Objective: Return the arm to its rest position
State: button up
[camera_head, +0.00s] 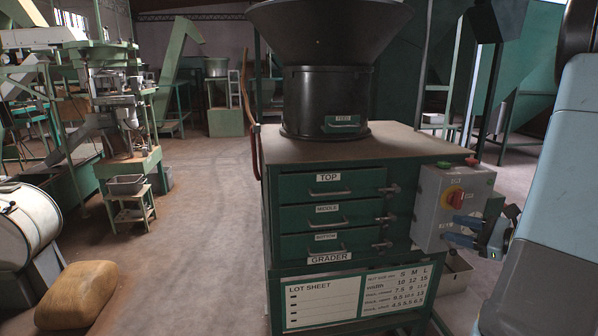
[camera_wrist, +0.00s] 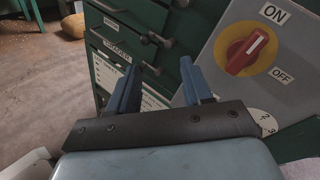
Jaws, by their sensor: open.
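My gripper (camera_head: 470,231) is in front of the control box at the right side of the grader. In the wrist view its two blue fingers (camera_wrist: 160,92) stand apart with nothing between them. My pale blue arm fills the right edge of the head view. The grey control box (camera_head: 432,208) carries a red rotary switch on a yellow plate (camera_head: 455,198). In the wrist view the red switch (camera_wrist: 247,51) lies diagonally between the ON and OFF labels. The fingers are below and left of the switch in that view, apart from it.
The green grader cabinet (camera_head: 290,225) has three closed drawers marked TOP, MIDDLE and BOTTOM, with latches on their right. A dark hopper (camera_head: 325,85) stands on it. A sack (camera_head: 76,294) and a white drum (camera_head: 22,225) are at left. The floor between is clear.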

jog(key=s+a+r+n+g, duration=0.2)
jog(key=s+a+n+g, duration=0.15)
jog(key=a, duration=0.35)
jog(key=s+a+r+n+g, duration=0.2)
jog(key=a+n+g, duration=0.1)
jog(key=a+n, duration=0.3)
jog(key=s+a+r+n+g, duration=0.2)
jog(key=a+n+g, duration=0.15)
jog(key=a, duration=0.35)
jog(key=s+a+r+n+t+h, duration=0.2)
jog(key=s+a+r+n+h, duration=0.1)
jog(key=s+r+n+h, duration=0.5)
jog(key=shift+s+a+n+h, duration=0.15)
jog(key=shift+s+n+h, duration=0.55)
jog(key=shift+n, duration=0.6)
jog(key=shift+s, duration=0.1)
